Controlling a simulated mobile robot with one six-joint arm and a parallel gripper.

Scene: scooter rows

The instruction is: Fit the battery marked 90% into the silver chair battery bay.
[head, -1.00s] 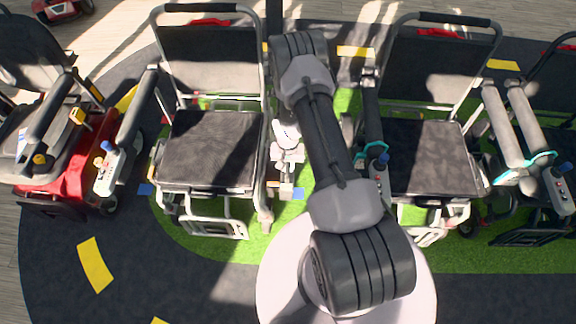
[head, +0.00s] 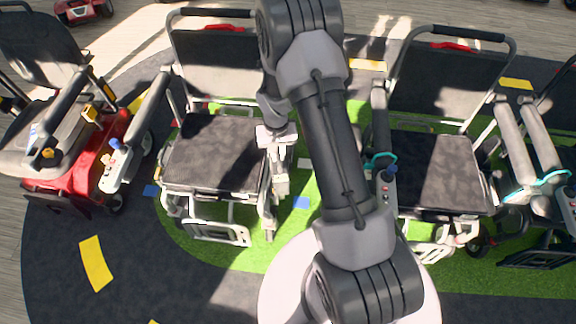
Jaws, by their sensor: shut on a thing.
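My gripper (head: 279,172) points down at the right side of the near-left chair (head: 214,152), which has a silver frame and a dark seat. It is shut on what seems to be the battery, which is mostly hidden by the gripper; no 90% mark can be read. A second silver-framed chair (head: 436,170) stands to the right of my arm. I cannot tell from this view which is the silver chair meant. No battery bay can be made out; the space under the seats is shaded and partly covered.
A red scooter (head: 75,170) stands at the left, and another chair (head: 545,165) is at the right edge. Joystick armrests (head: 118,165) jut between seats. The green mat (head: 318,205) and dark floor (head: 170,270) in front are mostly open.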

